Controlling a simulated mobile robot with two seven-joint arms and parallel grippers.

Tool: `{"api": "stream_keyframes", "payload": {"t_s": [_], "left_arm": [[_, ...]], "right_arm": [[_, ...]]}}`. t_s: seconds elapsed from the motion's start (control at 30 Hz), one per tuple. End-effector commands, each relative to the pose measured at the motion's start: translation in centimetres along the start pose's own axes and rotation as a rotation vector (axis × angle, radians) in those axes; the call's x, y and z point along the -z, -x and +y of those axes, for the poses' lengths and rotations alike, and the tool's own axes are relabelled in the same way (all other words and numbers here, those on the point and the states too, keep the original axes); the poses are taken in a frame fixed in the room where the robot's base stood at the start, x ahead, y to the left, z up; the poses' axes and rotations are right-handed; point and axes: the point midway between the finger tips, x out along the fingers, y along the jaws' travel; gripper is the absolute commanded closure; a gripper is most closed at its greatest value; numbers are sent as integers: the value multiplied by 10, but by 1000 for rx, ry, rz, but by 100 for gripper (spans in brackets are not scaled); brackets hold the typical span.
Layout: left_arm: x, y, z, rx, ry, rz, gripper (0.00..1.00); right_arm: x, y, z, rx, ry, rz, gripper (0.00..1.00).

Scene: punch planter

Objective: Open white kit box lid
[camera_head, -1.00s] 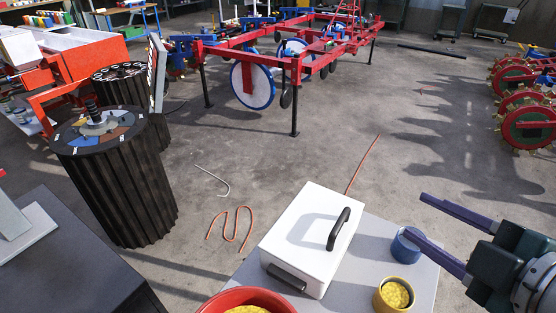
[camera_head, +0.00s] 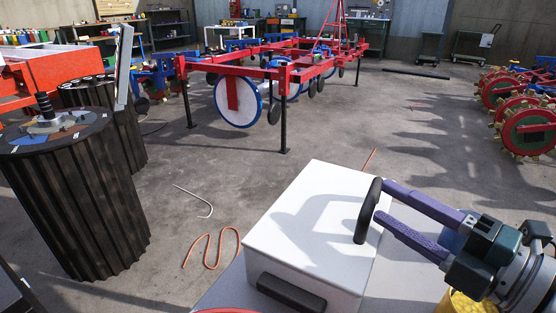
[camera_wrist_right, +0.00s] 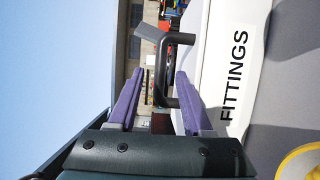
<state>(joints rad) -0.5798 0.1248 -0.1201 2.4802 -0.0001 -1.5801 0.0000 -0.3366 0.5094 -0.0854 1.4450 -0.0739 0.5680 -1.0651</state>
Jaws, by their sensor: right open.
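The white kit box (camera_head: 318,235) stands on a grey table, with its lid down. A black handle (camera_head: 368,212) rises from the right part of the lid. My right gripper (camera_head: 384,202) is open, with its purple fingertips at this handle. In the right wrist view the handle (camera_wrist_right: 190,75) shows in the gap between the two fingers (camera_wrist_right: 157,92); I cannot tell whether they touch it. The box's side there carries the word FITTINGS. A second black handle (camera_head: 291,292) is on the box's front. My left gripper is not in view.
A blue cup (camera_head: 452,241) and a yellow container (camera_head: 462,303) stand right of the box, partly hidden by my right gripper. A red rim (camera_head: 228,311) shows at the bottom edge. Dark ribbed drums (camera_head: 75,205) stand at the left.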

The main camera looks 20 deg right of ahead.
Motion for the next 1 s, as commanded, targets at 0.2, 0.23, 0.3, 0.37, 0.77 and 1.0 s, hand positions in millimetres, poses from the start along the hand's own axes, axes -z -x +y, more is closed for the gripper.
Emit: {"api": "stream_keyframes", "payload": {"t_s": [0.2,0.23,0.3,0.37,0.77,1.0], "left_arm": [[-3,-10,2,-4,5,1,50],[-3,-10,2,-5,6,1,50],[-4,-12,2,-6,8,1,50],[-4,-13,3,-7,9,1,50],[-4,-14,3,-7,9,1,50],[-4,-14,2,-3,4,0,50]], "right_arm": [[0,-43,-1,-4,0,0,50],[0,-48,-1,-3,1,0,50],[0,-57,-1,-1,-1,-1,50],[0,-63,-1,-2,-1,-1,50],[0,-69,0,2,-3,-1,52],[0,-69,0,1,-2,-1,79]]}}
